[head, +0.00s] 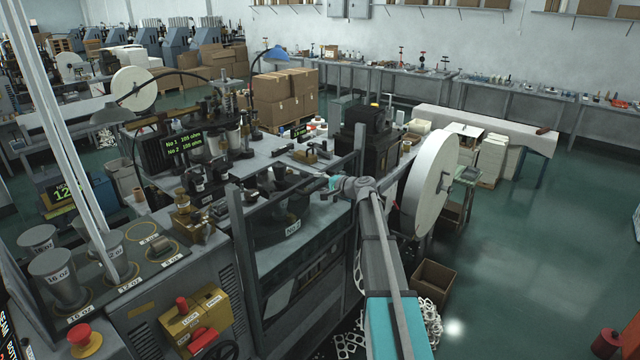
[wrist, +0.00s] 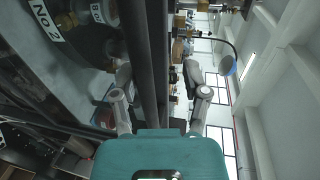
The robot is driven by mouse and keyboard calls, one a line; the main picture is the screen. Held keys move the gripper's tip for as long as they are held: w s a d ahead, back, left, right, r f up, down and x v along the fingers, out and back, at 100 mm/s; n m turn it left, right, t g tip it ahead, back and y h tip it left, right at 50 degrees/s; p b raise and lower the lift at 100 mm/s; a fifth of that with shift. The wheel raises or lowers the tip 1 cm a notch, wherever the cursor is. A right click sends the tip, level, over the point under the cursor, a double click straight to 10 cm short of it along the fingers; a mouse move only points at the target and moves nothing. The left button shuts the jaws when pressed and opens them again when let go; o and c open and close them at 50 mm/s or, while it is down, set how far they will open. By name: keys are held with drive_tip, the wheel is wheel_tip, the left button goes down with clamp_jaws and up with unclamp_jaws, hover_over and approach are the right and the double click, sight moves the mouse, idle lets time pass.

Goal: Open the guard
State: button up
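The guard (head: 238,225) is a dark frame at the front of the forming machine, with a top rail across the opening. The machine's "No 2" plate (head: 293,228) shows behind it. My gripper (head: 335,183) is at the right part of the guard's top rail. In the wrist view, a long dark bar of the guard (wrist: 150,50) runs between the two spread fingers of my gripper (wrist: 158,72). The fingers are open, one on each side of the bar. I cannot tell whether either finger touches it. The guard looks shut, standing across the machine front.
A large white paper reel (head: 430,185) stands just right of my arm. A control box with red handles (head: 195,320) and a red stop button (head: 80,335) are at the front left. A cardboard box (head: 433,280) sits on the floor. The green floor at right is mostly clear.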

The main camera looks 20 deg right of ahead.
idle(0.3)
drive_tip(key=p+v, duration=0.3)
drive_tip(key=v, duration=1.3)
idle(1.8)
drive_tip(key=shift+w, duration=0.1)
idle(0.4)
drive_tip(key=shift+w+a+f+m+t+h+b, duration=0.1)
drive_tip(key=shift+a+f+m+t+h+b, duration=0.25)
drive_tip(key=shift+a+m+h, duration=0.4)
drive_tip(key=shift+w+a+f+m+t+h+b, duration=0.15)
drive_tip(key=shift+a+f+m+t+h+b, duration=0.25)
drive_tip(key=shift+a+h, duration=0.65)
drive_tip(key=shift+w+a+f+m+t+h+b, duration=0.1)
drive_tip(key=shift+a+f+m+t+h+b, duration=0.15)
drive_tip(key=shift+a+m+h, duration=0.65)
drive_tip(key=shift+w+d+n, duration=0.1)
drive_tip(key=shift+d+n, duration=0.15)
drive_tip(key=b+x, duration=0.1)
drive_tip(key=x, duration=0.5)
drive_tip(key=b+x, duration=0.1)
drive_tip(key=x, duration=0.6)
drive_tip(key=shift+w+d, duration=0.15)
drive_tip(key=shift+w, duration=0.2)
drive_tip(key=shift+c, duration=0.2)
clamp_jaws()
